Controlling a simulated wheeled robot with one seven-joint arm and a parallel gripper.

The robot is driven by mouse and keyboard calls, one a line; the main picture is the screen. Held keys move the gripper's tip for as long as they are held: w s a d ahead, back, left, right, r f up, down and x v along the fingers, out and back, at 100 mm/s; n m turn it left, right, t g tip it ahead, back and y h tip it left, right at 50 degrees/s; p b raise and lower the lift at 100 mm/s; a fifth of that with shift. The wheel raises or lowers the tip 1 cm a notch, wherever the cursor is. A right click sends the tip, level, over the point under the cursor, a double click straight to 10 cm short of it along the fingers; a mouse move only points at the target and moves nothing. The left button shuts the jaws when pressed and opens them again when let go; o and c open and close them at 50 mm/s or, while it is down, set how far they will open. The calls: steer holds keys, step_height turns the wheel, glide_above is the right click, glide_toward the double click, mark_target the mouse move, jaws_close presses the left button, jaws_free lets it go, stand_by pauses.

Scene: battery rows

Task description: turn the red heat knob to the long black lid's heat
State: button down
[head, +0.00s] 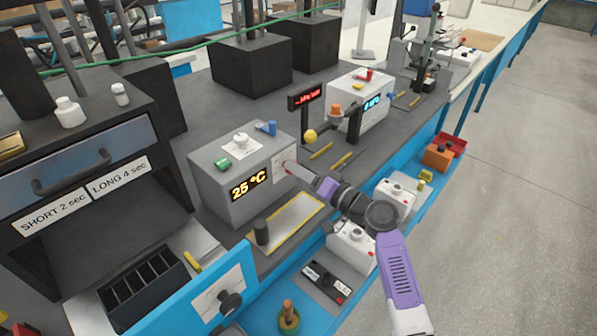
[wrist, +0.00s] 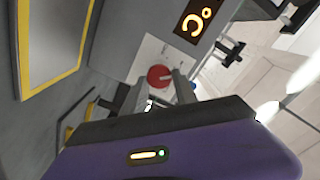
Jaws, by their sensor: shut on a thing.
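The grey heater box (head: 225,185) stands on the bench with a lit display (head: 248,185) reading 25 °C. The red heat knob (wrist: 160,76) sits on this plate. My gripper (head: 290,168) reaches the plate from the right. In the wrist view its two fingers (wrist: 158,86) stand on either side of the knob, shut on it. Any marks around the knob are too small to read. I cannot tell which thing is the long black lid.
A dark cabinet (head: 75,165) labelled SHORT 2 sec and LONG 4 sec stands left.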

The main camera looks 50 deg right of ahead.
steer(key=shift+s+f+m+p, duration=0.15)
steer(key=shift+m+p, duration=1.3)
steer(key=shift+m, duration=2.75)
steer(key=shift+w+f+m+p, duration=0.15)
steer(key=shift+m+p, duration=1.3)
steer(key=shift+m, duration=2.75)
steer(key=shift+s, duration=0.1)
steer(key=c, duration=1)
jaws_free()
steer(key=shift+s+b, duration=0.7)
steer(key=shift+s, duration=3.2)
